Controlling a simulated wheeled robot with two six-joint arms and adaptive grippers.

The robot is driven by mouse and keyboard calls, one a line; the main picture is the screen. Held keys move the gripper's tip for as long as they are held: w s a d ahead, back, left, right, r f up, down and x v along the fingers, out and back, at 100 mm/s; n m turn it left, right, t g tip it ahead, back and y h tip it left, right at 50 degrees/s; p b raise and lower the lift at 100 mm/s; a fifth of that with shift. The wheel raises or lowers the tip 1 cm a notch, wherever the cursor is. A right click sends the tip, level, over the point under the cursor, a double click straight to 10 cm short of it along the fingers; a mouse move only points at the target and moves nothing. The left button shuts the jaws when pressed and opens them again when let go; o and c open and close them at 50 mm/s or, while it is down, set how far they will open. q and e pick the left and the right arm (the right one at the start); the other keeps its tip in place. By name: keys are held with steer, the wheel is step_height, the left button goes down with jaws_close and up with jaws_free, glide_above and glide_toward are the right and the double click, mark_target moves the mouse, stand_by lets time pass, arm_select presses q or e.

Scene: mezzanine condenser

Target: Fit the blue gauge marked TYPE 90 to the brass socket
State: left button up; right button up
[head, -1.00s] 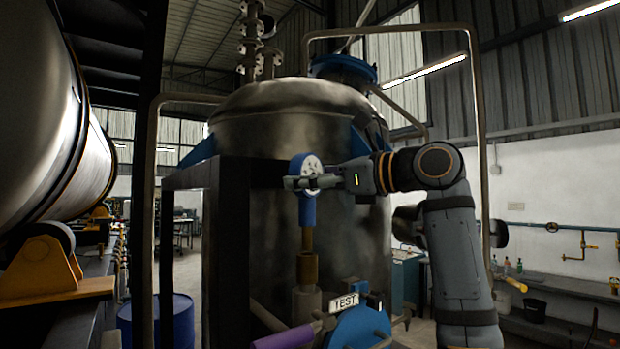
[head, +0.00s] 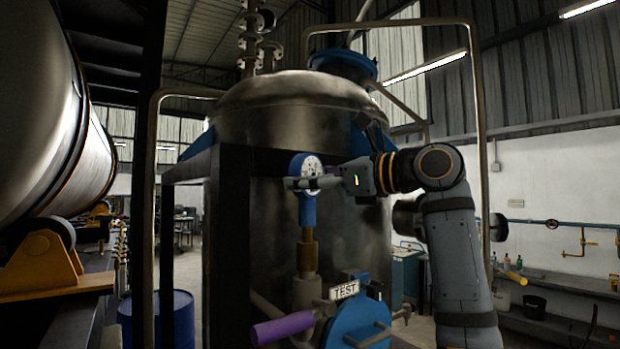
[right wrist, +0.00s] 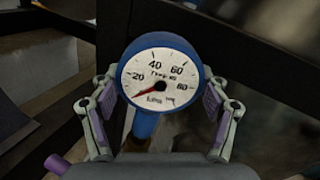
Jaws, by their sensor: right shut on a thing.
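The blue gauge (head: 308,207) has a white round dial and stands upright. My right gripper (head: 303,183) is shut on the gauge, its fingers at either side of the dial. In the right wrist view the gauge (right wrist: 158,83) faces me between the two purple-padded fingers (right wrist: 160,103). Small dial print looks like TYPE 90, and the needle points low left. The brass socket (head: 307,257) is upright on a grey pipe directly below the gauge. The gauge's stem meets the socket's top in the picture; I cannot tell how deep it sits. My left gripper is not in view.
A dark frame post (head: 228,250) stands close left. The large steel vessel (head: 285,115) is behind.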

steer(key=shift+f+b, duration=1.1)
steer(key=shift+f, duration=0.3)
steer(key=o, duration=1.5)
steer(key=v, duration=1.2)
steer(key=shift+f, duration=0.1)
